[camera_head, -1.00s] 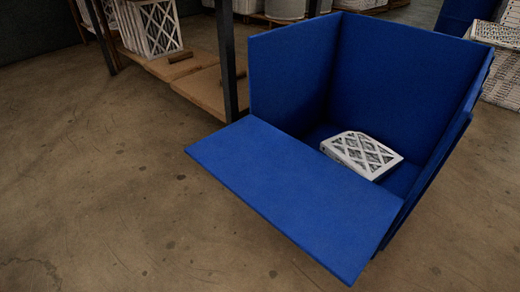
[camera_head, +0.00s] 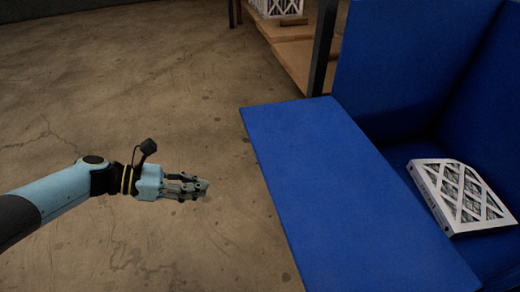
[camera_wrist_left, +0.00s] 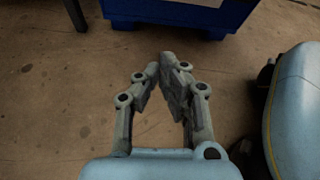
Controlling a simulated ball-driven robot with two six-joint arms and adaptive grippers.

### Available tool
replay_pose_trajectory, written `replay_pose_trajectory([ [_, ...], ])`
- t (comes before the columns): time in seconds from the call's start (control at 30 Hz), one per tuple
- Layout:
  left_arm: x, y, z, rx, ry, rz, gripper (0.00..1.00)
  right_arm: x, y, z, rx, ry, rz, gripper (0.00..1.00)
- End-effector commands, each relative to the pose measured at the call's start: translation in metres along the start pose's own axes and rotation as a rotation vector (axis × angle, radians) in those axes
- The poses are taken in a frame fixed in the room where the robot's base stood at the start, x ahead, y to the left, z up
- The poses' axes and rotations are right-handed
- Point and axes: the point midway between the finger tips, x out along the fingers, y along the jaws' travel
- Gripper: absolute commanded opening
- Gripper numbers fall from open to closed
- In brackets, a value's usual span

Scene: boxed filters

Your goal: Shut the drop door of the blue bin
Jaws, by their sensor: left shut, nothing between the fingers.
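The blue bin (camera_head: 405,70) stands at the right in the head view. Its drop door (camera_head: 340,190) hangs open, lowered outward to about level. A white boxed filter (camera_head: 465,195) with a lattice face lies inside on the bin floor. My left gripper (camera_head: 203,187) is shut and empty, over the concrete to the left of the door and apart from it. In the left wrist view its fingertips (camera_wrist_left: 170,65) meet, and a blue bin edge (camera_wrist_left: 185,12) shows at the top. My right gripper is not in view.
A shelf with a dark post (camera_head: 323,45) and wooden boards (camera_head: 293,50) stands behind the door, close to the bin's left side. White filters (camera_head: 275,8) sit on it. The concrete floor (camera_head: 130,100) at the left is clear.

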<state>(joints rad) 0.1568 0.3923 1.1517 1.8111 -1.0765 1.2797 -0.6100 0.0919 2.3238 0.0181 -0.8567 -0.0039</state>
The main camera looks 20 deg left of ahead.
Motion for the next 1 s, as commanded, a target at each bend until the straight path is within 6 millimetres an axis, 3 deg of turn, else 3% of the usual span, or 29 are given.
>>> replay_pose_trajectory([
  [0.03,0.0,0.025,0.003,0.005,-0.015,0.022,0.0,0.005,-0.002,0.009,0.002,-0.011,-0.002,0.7],
  [0.1,0.0,0.049,0.014,0.032,-0.024,0.04,0.0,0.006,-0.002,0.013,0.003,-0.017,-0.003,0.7],
  [0.23,0.003,0.071,0.034,0.075,-0.039,0.053,0.0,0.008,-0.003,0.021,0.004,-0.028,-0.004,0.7],
  [0.47,0.024,0.073,0.037,0.082,-0.044,0.053,0.0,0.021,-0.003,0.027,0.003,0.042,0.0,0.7],
  [0.7,0.062,0.074,0.037,0.082,-0.043,0.052,0.0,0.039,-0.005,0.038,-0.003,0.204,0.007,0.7],
  [1.0,0.105,0.077,0.039,0.081,-0.042,0.053,0.0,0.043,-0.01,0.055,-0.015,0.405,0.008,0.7],
])
